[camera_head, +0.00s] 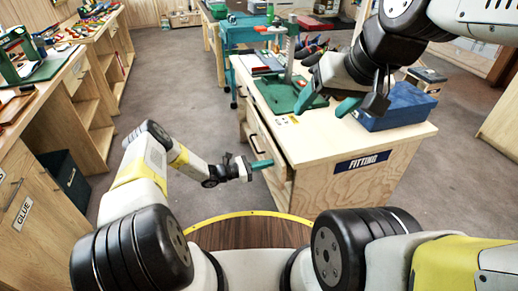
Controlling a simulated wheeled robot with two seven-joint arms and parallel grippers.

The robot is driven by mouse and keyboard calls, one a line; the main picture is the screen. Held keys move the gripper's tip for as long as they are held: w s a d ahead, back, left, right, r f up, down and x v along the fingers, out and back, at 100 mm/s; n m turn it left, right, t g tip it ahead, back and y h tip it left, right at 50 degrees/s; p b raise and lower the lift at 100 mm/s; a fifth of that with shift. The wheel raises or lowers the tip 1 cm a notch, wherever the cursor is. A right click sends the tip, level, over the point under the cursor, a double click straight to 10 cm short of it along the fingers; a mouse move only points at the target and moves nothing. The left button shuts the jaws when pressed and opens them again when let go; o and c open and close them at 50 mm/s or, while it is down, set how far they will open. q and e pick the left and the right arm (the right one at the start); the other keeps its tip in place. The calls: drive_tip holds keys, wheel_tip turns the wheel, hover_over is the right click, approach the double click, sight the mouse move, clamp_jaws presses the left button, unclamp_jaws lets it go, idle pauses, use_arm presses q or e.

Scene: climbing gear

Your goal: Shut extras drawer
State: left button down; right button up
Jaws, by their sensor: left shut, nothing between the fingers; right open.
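The wooden bench (400,137) marked FITTING stands right of centre. Its left side has drawer fronts (269,140) with a dark handle. No "extras" label is readable, and I cannot tell how far any drawer stands out. My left gripper (262,164) is shut and empty, its teal fingertips close against the drawer side of the bench. I cannot tell whether they touch it. The gripper hides part of the lower front. My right gripper (329,101) is open and empty above the bench top, its teal fingers apart.
A cabinet marked GLUE (22,212) and more benches line the left. A teal cart (240,37) stands behind. The floor between is clear.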

use_arm(q)
drive_tip(key=x, duration=0.5)
drive_tip(key=shift+w+d, duration=0.1)
drive_tip(key=shift+d, duration=0.4)
drive_tip(key=shift+d+r, duration=0.15)
